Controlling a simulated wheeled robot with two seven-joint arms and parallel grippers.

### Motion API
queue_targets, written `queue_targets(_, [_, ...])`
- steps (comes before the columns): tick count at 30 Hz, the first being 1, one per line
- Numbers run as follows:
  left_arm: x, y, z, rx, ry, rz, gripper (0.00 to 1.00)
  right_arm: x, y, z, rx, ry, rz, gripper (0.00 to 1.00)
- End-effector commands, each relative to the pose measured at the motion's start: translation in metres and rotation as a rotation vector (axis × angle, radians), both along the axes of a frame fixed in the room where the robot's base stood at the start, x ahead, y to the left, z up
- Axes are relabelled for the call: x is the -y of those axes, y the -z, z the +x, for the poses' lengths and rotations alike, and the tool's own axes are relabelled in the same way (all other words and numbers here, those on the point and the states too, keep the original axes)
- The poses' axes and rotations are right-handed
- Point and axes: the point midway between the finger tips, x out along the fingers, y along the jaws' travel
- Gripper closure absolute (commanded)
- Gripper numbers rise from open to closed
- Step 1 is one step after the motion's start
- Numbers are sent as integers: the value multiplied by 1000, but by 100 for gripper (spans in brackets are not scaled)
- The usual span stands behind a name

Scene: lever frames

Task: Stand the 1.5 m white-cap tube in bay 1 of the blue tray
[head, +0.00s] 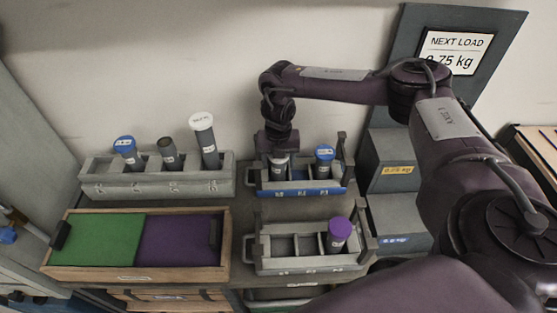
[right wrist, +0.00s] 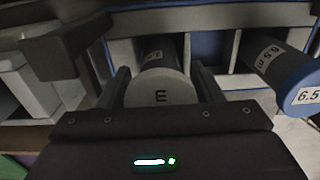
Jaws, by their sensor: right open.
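The blue tray (head: 325,191) stands at the middle back. A tube with a pale whitish cap (head: 278,160) stands in its left bay as the head view shows it. My right gripper (head: 278,151) is directly above that tube, pointing down. In the right wrist view my open right fingers (right wrist: 162,88) are on either side of the pale cap (right wrist: 160,92), which bears a partly visible "m". A blue-cap tube (head: 325,155) stands in the tray's right bay, marked 6.5 m in the wrist view. The bay between looks empty. My left gripper is not in view.
A grey rack (head: 150,187) at left holds a blue-cap, a dark and a taller white-cap tube (head: 205,137). A grey tray (head: 300,264) in front holds a purple-cap tube (head: 339,232). A wooden box with green and purple pads (head: 135,272) is at front left. A sign (head: 455,52) reads 0.75 kg.

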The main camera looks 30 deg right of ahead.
Motion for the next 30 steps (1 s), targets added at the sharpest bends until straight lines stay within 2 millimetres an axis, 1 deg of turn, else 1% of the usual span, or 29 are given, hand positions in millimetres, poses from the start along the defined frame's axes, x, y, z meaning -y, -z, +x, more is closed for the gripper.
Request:
queue_targets(1, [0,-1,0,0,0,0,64,0,-5,1,2,0,0,40])
queue_targets(2, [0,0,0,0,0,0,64,0,-7,1,3,0,1,40])
queue_targets(5, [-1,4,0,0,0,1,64,0,-21,1,3,0,2,40])
queue_targets(11, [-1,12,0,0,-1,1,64,0,-65,1,6,0,1,40])
queue_targets(12, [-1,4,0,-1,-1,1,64,0,-79,2,6,-2,0,40])
queue_targets(13, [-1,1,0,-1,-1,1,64,0,-86,2,7,-2,-1,40])
queue_targets(15, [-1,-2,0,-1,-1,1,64,0,-98,1,4,0,0,40])
queue_targets(18, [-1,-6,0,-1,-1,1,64,0,-112,1,4,-1,0,40])
queue_targets(22, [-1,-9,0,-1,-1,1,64,0,-120,0,1,0,0,40])
queue_targets(30, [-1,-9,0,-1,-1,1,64,0,-122,0,1,0,1,40])
